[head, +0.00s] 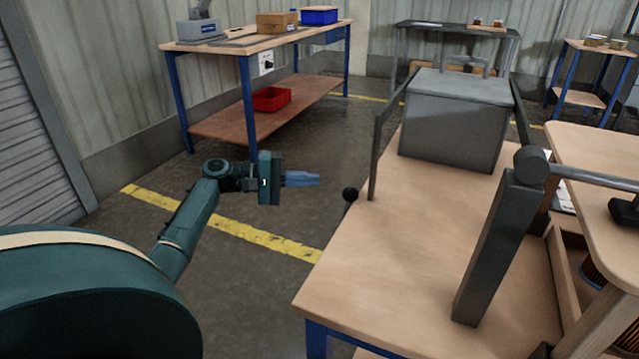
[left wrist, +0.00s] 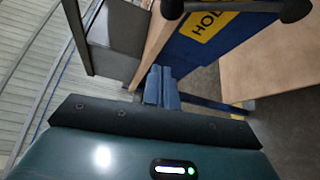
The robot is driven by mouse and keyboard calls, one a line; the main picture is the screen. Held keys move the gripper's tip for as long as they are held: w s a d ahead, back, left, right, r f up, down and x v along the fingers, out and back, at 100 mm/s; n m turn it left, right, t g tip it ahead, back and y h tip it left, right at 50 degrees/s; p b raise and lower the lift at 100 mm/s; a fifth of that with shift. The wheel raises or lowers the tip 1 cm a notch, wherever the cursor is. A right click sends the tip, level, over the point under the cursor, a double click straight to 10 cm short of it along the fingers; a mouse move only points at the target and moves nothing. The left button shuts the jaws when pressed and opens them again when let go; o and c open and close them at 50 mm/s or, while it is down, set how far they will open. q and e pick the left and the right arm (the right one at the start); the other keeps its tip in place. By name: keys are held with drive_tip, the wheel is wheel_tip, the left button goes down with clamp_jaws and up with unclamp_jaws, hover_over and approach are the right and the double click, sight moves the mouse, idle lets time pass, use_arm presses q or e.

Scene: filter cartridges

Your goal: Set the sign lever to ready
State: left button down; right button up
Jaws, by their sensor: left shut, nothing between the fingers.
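My left gripper (head: 316,179) is shut and empty, held over the floor left of the near wooden bench. A black ball knob (head: 350,194) sticks out past the bench's left edge, just right of the fingertips and apart from them. In the left wrist view my shut blue fingers (left wrist: 162,88) point toward the bench side. There a yellow sign (left wrist: 203,24) on a blue panel shows the letters "HOL", the rest cut off or covered. A dark lever bar (left wrist: 232,6) with rounded ends crosses above it at the top edge. My right gripper is not in view.
The bench (head: 400,260) carries a grey box (head: 455,118) between dark upright bars and a tilted grey post (head: 492,248). A workbench with a red bin (head: 271,98) stands at the back left. The floor around my left gripper is clear.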

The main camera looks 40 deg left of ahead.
use_arm(q)
drive_tip(key=w+d, duration=0.2)
drive_tip(key=d, duration=0.6)
drive_tip(key=shift+w+b, duration=0.15)
drive_tip(key=shift+b, duration=0.25)
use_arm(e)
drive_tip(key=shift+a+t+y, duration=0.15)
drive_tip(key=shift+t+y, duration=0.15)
